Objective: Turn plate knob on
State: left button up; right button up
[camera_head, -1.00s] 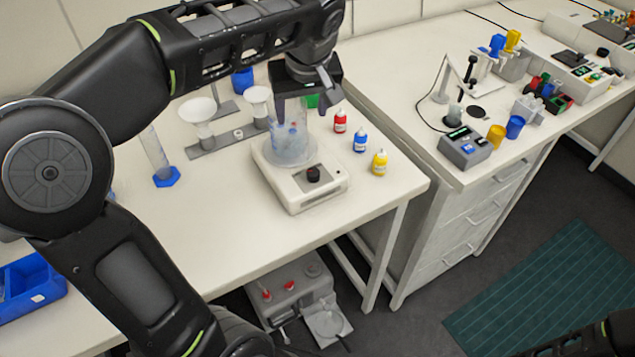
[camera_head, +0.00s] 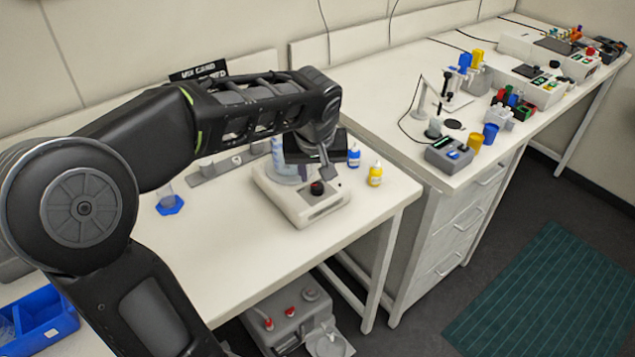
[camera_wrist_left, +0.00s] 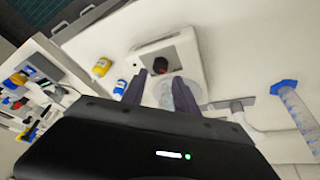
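The plate knob (camera_head: 317,187) is a small dark knob on the front panel of a white stirrer plate (camera_head: 290,205). It also shows in the left wrist view (camera_wrist_left: 160,65), just beyond the fingertips. A clear beaker (camera_head: 283,165) stands on the plate, partly hidden by my left gripper in the head view. My left gripper (camera_head: 325,172) hangs over the plate's right side, close to the knob. In the left wrist view its two fingers (camera_wrist_left: 158,84) are apart with nothing held between them. Contact with the knob cannot be made out. My right gripper is not in view.
A blue bottle (camera_head: 354,156) and a yellow bottle (camera_head: 375,174) stand right of the plate. A cylinder with a blue foot (camera_head: 169,206) stands to the left. The bench (camera_head: 245,255) is clear in front of the plate.

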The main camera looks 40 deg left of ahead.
aim_at(317, 186)
pick_arm(q)
jog(key=x, duration=0.6)
jog(key=shift+p, duration=0.3)
jog(key=shift+c, duration=0.3)
grip_shut()
